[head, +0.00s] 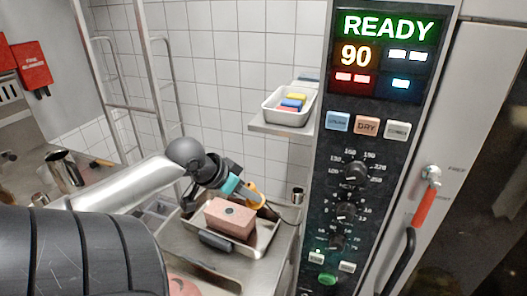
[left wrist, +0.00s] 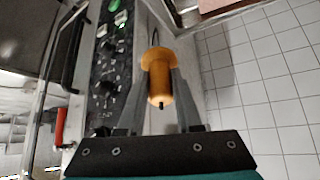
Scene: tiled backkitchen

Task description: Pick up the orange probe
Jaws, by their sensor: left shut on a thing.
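The orange probe (left wrist: 160,80) is between the two fingers of my left gripper (left wrist: 158,90) in the left wrist view, and the fingers press on its sides. In the head view the orange probe (head: 251,194) shows at the end of my left gripper (head: 246,199), above the far side of a metal tray. A thin dark cable shows near the probe. Whether the probe still touches anything below it cannot be told. My right gripper is not in view.
A pink block (head: 230,217) sits in the metal tray (head: 262,240) on the steel counter. The oven's control panel (head: 345,190) stands close on the right, with a red-handled lever (head: 424,205). A white bin (head: 289,106) with coloured items sits on a wall shelf (head: 268,127).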

